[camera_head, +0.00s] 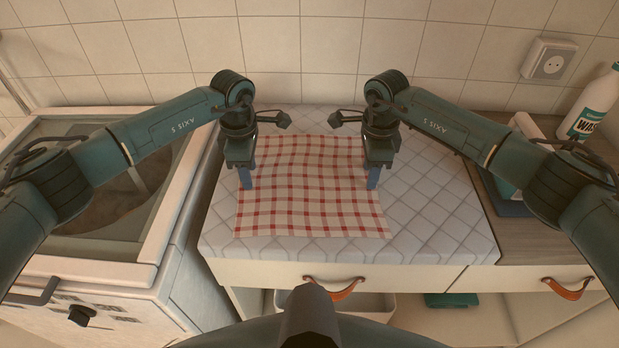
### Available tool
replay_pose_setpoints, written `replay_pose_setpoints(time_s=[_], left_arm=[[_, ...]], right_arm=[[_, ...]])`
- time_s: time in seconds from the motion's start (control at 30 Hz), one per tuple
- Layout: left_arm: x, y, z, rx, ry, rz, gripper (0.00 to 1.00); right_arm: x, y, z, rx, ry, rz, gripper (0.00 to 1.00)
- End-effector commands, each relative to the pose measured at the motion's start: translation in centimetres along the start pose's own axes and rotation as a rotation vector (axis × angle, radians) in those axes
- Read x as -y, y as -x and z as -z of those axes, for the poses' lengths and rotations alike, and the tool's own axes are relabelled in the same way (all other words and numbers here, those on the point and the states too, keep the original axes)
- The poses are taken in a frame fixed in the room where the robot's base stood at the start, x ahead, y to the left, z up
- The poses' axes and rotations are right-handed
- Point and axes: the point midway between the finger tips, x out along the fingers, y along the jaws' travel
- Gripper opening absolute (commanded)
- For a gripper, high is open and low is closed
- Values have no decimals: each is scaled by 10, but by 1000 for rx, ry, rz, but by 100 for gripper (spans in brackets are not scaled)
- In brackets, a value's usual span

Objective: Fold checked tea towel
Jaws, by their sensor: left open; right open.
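A red and cream checked tea towel (310,195) lies spread out flat on a quilted pale mat (440,205), with slight ripples along its edges. My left gripper (246,178) points down at the towel's left edge, open, with nothing seen in it. My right gripper (373,178) points down at the towel's right edge, open, with nothing seen in it. The towel's far corners are partly hidden by the grippers and wrists. I cannot tell whether the fingertips touch the cloth.
A white-framed appliance (150,235) with a dark glass top stands at the left. A white bottle (590,105) and a wall socket (549,61) are at the right. The tiled wall closes off the back. Drawers with leather pulls (335,289) are below the front edge.

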Motion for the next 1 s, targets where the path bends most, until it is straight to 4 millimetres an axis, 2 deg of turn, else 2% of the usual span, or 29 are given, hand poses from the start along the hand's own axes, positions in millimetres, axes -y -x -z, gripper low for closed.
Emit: replay_pose_setpoints(time_s=[0.33,1.0], left_arm=[[0,-4,0,1,0,0,41],[0,-3,0,0,0,1,14]], right_arm=[[0,-4,0,1,0,0,41],[0,-4,0,0,0,-2,14]])
